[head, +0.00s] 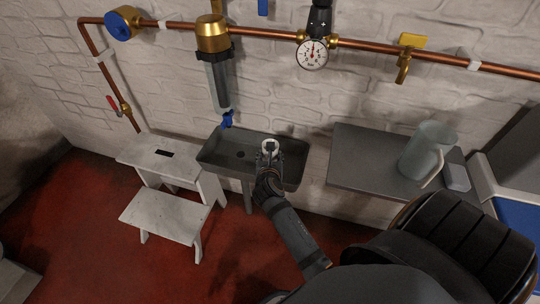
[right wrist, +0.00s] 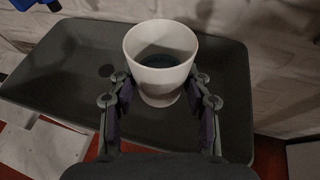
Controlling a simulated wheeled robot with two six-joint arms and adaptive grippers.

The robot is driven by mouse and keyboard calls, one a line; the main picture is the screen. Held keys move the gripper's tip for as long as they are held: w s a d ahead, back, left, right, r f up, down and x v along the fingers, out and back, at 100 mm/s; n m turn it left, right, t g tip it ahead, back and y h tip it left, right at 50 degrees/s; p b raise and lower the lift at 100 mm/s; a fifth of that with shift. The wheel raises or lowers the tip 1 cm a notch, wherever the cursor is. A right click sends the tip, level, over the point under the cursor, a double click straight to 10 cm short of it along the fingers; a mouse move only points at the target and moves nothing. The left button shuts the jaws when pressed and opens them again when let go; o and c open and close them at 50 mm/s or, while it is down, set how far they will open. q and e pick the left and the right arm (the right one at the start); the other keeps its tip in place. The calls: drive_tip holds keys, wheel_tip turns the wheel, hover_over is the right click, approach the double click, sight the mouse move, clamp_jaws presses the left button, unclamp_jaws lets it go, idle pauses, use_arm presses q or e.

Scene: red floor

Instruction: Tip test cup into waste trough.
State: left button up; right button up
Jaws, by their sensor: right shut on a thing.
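The white test cup (right wrist: 160,83) is held upright between the fingers of my right gripper (right wrist: 160,107) in the right wrist view, with dark bluish liquid inside. In the head view the cup (head: 269,147) shows small at the tip of my right gripper (head: 269,158), over the right part of the waste trough. The waste trough (head: 212,158) is a dark grey shallow basin against the wall, with a round drain hole. It also lies below the cup in the right wrist view (right wrist: 50,75). My left gripper is not in view.
A filter housing with a blue tap (head: 227,119) hangs above the trough's left part. A white step stool (head: 160,208) stands at left. A grey shelf (head: 365,170) at right holds a translucent jug (head: 428,149). A copper pipe with a gauge (head: 312,54) runs along the wall.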

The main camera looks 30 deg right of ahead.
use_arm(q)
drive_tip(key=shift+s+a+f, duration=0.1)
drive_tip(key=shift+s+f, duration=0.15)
use_arm(e)
drive_tip(key=shift+r, duration=0.1)
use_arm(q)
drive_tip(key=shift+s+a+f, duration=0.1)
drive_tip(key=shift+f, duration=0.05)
